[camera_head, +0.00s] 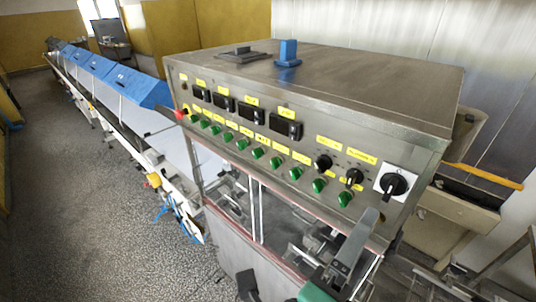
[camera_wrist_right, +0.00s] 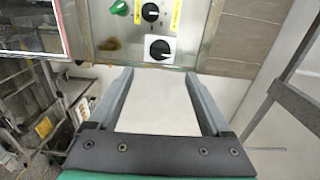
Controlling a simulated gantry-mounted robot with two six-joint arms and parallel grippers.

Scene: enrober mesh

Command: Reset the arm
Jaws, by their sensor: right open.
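My right gripper (camera_head: 368,218) is at the lower right of the head view, in front of the control panel (camera_head: 222,108) and below its right end. In the right wrist view its two grey fingers (camera_wrist_right: 160,72) stand wide apart with nothing between them. The fingertips point at the panel's lower edge, below a black rotary switch (camera_head: 395,186) on a white plate. That switch also shows in the wrist view (camera_wrist_right: 159,49). I cannot tell how close the tips are to the panel. My left gripper does not show.
The steel enrober cabinet (camera_head: 375,85) fills the middle, with a row of green buttons and a glazed opening below. A conveyor with blue covers (camera_head: 97,67) runs to the back left. A beige basin (camera_head: 455,215) and a metal frame stand at right. The left floor is clear.

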